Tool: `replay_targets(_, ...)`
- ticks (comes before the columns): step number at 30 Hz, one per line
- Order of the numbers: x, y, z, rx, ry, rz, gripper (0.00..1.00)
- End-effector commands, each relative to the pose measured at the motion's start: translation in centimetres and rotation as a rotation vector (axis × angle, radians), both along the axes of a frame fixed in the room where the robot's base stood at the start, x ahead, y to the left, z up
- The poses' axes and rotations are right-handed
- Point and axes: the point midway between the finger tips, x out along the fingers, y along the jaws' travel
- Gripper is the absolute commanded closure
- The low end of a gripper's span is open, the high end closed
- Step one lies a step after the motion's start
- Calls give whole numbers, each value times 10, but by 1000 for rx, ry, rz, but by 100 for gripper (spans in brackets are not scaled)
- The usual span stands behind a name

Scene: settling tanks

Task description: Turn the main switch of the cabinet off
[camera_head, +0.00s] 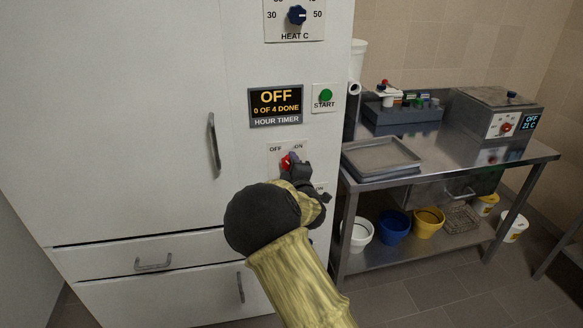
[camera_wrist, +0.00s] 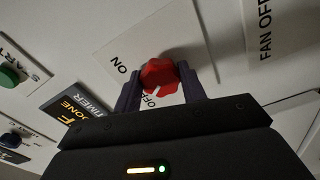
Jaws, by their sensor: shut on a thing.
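The main switch is a red knob (camera_head: 286,162) on a pale plate on the cabinet (camera_head: 150,130) front, with OFF at its upper left and ON at its upper right. It also shows in the wrist view as a red knob (camera_wrist: 160,73). My gripper (camera_wrist: 161,78) is shut on the knob, with one dark finger on each side. The knob's white mark appears to point toward the OFF label, which is partly hidden by the gripper. In the head view my gripper (camera_head: 292,163) and forearm cover the plate's lower right.
Above the switch are an hour timer display (camera_head: 276,103) reading OFF and a green START button (camera_head: 326,96). A heat dial (camera_head: 297,15) is higher up. A FAN plate (camera_wrist: 270,35) sits beside the switch. A steel bench (camera_head: 465,160) stands at the right.

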Motion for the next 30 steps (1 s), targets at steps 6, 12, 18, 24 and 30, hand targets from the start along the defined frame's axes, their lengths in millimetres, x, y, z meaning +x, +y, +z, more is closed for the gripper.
replay_targets(6, -1, 1, -2, -4, 4, 3, 82)
replay_targets(12, -1, 1, -2, -2, 3, 2, 37)
replay_targets(18, 0, 0, -1, -1, 2, 1, 37)
replay_targets(24, -9, -3, -1, 0, 2, 0, 37)
replay_targets(30, -34, -10, -1, 0, 2, 0, 37)
